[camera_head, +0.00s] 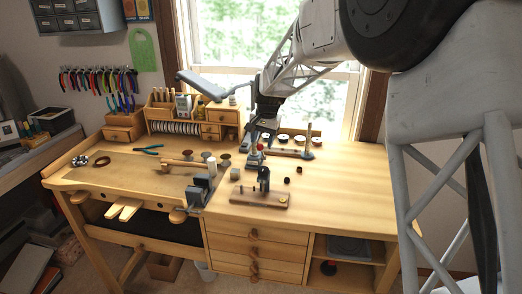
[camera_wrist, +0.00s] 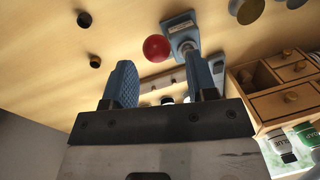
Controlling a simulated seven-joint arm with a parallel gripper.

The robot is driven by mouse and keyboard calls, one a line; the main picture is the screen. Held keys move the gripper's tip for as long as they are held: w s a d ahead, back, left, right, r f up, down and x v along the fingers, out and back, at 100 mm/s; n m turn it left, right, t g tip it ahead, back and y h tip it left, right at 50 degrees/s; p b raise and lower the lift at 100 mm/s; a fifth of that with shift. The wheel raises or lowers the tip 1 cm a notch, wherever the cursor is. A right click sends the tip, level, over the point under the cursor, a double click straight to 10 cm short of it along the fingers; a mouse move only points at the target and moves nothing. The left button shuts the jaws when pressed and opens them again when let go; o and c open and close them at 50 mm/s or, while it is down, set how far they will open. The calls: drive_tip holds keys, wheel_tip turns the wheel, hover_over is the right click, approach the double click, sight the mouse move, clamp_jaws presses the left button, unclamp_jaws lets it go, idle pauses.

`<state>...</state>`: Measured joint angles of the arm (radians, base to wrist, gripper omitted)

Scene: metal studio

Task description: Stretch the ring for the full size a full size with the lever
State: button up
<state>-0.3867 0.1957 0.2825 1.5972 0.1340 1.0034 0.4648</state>
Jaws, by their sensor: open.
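A tool with a red ball knob (camera_head: 260,147) stands on the bench, right of middle, just below my gripper (camera_head: 260,138). In the wrist view its red ball (camera_wrist: 157,48) lies ahead of my gripper (camera_wrist: 162,78), between the lines of the two blue fingers and apart from them. The tool's grey-blue base plate (camera_wrist: 181,24) and post show beside the ball; part of the post is hidden behind the right finger. My gripper is open with nothing between its fingers. I cannot make out a ring on the tool.
A dark tool on a wooden base (camera_head: 248,197) and a vise (camera_head: 197,193) stand in front. Small dark cylinders (camera_head: 287,181) lie to the right. A wooden drawer organizer (camera_head: 222,121) stands behind at left. The bench's right side (camera_head: 350,190) is clear.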

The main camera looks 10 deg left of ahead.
sight(261, 149)
drive_tip(key=shift+a+f, duration=0.15)
drive_tip(key=shift+f, duration=0.95)
drive_tip(key=shift+a+f, duration=0.1)
drive_tip(key=shift+f, duration=0.95)
clamp_jaws()
